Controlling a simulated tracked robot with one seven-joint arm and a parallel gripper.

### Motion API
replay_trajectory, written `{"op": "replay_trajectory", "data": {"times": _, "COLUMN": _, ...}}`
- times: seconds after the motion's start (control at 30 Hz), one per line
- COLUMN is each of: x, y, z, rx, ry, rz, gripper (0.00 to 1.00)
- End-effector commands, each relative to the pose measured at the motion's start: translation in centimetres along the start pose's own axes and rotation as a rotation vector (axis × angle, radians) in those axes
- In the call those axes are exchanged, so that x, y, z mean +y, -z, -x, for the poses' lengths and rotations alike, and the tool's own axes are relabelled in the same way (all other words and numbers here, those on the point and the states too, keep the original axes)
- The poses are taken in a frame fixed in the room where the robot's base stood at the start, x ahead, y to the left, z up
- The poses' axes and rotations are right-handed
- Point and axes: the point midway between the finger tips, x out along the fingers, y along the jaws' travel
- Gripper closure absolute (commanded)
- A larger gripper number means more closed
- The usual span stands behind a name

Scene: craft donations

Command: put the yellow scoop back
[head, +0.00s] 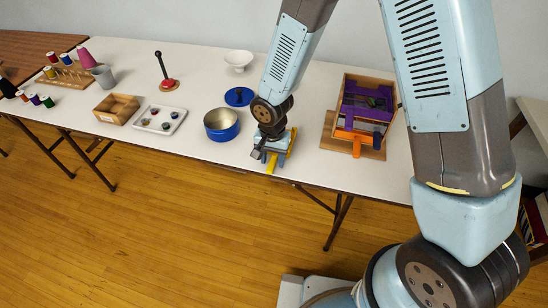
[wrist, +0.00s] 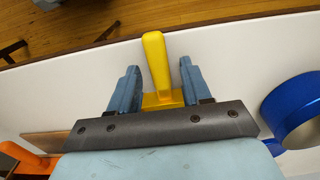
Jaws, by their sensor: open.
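The yellow scoop (head: 271,163) lies near the front edge of the white table, mostly hidden under my gripper in the head view. In the wrist view the scoop (wrist: 155,60) shows its handle pointing up the picture, with its wider part low between the fingers. My gripper (head: 276,151) is open, with one blue finger on each side of the scoop. In the wrist view both gripper fingers (wrist: 158,82) stand apart from the scoop, with a gap on each side. The scoop's lower end is hidden by my gripper body.
A blue pot (head: 221,125) stands just left of my gripper, its blue lid (head: 239,96) behind. A wooden box (head: 388,84) with purple and orange parts stands right. Further left are a white tray (head: 160,120), a wooden box (head: 117,108) and spools. A white bowl (head: 238,59) stands behind.

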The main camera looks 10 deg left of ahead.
Motion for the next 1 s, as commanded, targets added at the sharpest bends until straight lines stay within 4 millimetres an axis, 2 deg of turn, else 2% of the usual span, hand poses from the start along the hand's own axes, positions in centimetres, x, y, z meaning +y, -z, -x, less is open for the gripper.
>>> {"op": "replay_trajectory", "data": {"times": 0.23, "x": 0.0, "y": 0.1, "z": 1.4, "rx": 0.002, "ry": 0.002, "rz": -0.002, "gripper": 0.52}}
{"op": "replay_trajectory", "data": {"times": 0.7, "x": -0.1, "y": 0.1, "z": 8.7, "rx": 0.003, "ry": 0.003, "rz": -0.001, "gripper": 0.52}}
{"op": "replay_trajectory", "data": {"times": 1.0, "x": 0.0, "y": 0.1, "z": 11.6, "rx": 0.001, "ry": 0.0, "rz": -0.001, "gripper": 0.52}}
